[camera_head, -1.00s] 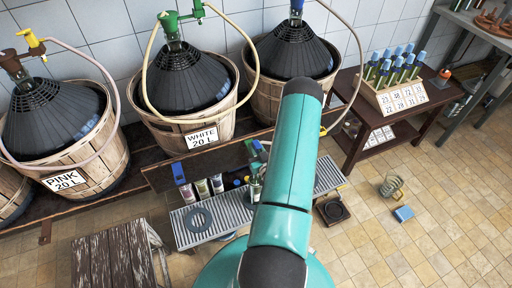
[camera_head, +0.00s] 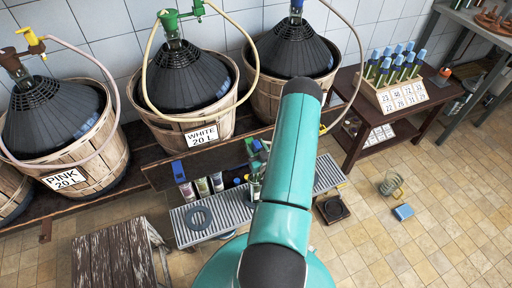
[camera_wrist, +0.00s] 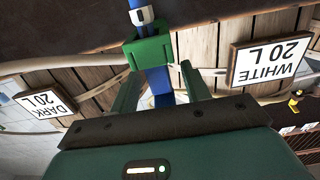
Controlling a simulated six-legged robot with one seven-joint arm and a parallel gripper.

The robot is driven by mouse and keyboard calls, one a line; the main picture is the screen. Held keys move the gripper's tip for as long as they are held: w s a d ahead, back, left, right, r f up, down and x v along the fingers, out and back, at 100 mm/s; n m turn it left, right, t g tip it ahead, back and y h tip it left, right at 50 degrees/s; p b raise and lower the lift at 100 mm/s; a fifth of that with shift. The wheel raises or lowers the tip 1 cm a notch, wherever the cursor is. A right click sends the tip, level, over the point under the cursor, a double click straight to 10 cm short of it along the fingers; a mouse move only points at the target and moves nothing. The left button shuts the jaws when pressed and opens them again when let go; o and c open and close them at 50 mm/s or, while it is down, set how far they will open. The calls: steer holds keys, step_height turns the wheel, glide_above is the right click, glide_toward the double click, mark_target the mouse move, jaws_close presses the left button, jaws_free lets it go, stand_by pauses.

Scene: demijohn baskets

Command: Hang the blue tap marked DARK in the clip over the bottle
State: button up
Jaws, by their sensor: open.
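In the wrist view a blue tap part (camera_wrist: 158,82) stands between the two dark green fingers of my gripper (camera_wrist: 160,88), which are apart. Above it is a green block (camera_wrist: 150,52) with a blue piece and a white ring (camera_wrist: 142,16) beyond. I cannot tell whether the block is the clip or part of the tap. No DARK lettering shows on the tap itself.
Basketed demijohns stand along the wall; one has a WHITE 20 L label (camera_head: 201,136), another a PINK label (camera_head: 64,179). A DARK 20 L label (camera_wrist: 43,103) shows upside down in the wrist view. A grey slatted shelf (camera_head: 225,216) carries several bottles.

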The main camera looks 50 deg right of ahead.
steer(key=v, duration=1.4)
